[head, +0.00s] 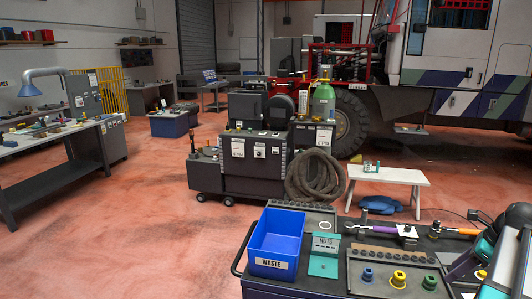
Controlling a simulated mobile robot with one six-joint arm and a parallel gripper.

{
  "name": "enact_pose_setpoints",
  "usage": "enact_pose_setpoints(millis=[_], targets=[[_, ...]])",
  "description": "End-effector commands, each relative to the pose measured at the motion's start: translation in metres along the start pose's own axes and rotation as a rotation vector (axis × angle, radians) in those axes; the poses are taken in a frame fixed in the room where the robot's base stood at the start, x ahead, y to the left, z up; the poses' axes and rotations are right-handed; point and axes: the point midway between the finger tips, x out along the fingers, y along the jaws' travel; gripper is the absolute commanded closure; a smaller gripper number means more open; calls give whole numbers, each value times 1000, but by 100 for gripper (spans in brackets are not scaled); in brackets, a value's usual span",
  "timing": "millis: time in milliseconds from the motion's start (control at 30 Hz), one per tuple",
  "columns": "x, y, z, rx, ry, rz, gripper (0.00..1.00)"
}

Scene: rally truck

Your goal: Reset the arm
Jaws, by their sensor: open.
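My gripper does not show clearly anywhere in the head view. Dark, grey and teal rounded parts stand at the lower right edge and are cut off by the frame. I cannot tell whether they belong to my arm or to a tool. They are over the right end of a dark tool cart (335,284), and no fingertips can be made out there.
Behind are a white bench (388,174), a machine with a coiled hose (316,176) and a truck (450,70). The floor at left is open, before a workbench (60,140).

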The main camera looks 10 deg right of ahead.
Motion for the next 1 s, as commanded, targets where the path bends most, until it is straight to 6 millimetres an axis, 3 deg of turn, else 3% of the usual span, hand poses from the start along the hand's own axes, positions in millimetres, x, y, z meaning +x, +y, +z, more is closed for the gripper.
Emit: enact_pose_setpoints(millis=[333, 567, 767, 1000], targets=[[25, 6, 19, -34, 1, 29, 48], [66, 18, 38, -68, 4, 82, 48], [128, 44, 60, -112, 13, 165, 48], [224, 100, 82, -177, 47, 300, 48]])
